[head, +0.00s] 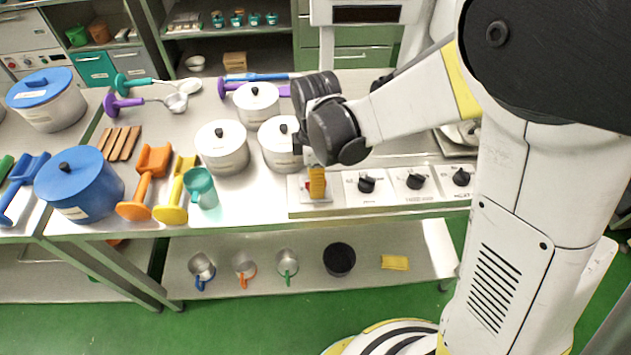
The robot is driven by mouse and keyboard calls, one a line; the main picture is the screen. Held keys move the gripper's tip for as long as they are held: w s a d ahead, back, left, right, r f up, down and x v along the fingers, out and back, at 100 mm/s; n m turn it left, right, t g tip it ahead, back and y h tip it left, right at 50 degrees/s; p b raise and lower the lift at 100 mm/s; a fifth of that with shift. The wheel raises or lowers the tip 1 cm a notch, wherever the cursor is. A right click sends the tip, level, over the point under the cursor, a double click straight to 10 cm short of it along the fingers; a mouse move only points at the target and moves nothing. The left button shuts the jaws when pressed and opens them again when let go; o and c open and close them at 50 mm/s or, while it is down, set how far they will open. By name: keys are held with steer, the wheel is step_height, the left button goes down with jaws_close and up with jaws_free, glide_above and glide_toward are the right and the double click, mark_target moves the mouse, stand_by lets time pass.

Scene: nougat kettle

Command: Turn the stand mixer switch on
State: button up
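A row of pale control panels (345,203) lies along the front edge of the metal table. The leftmost panel has a small red part (306,185), mostly hidden, which may be the switch. The panels to its right carry black knobs: one knob (367,183), a second (415,181) and a third (461,177). My gripper (317,183) points down at the leftmost panel, with an orange-yellow fingertip in front of the red part. Whether it touches is unclear. The finger spacing is hidden by the viewing angle. No stand mixer is clearly recognisable.
Lidded steel pots (222,150) stand just left of my arm, one close behind my gripper. The lower shelf (220,250) holds small cups and a black bowl (339,259).

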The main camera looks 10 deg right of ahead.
jaws_close()
steer(key=m, duration=0.4)
steer(key=shift+m, duration=0.4)
steer(key=m, duration=0.4)
steer(key=shift+m, duration=0.3)
steer(key=m, duration=0.4)
steer(key=shift+m, duration=2.3)
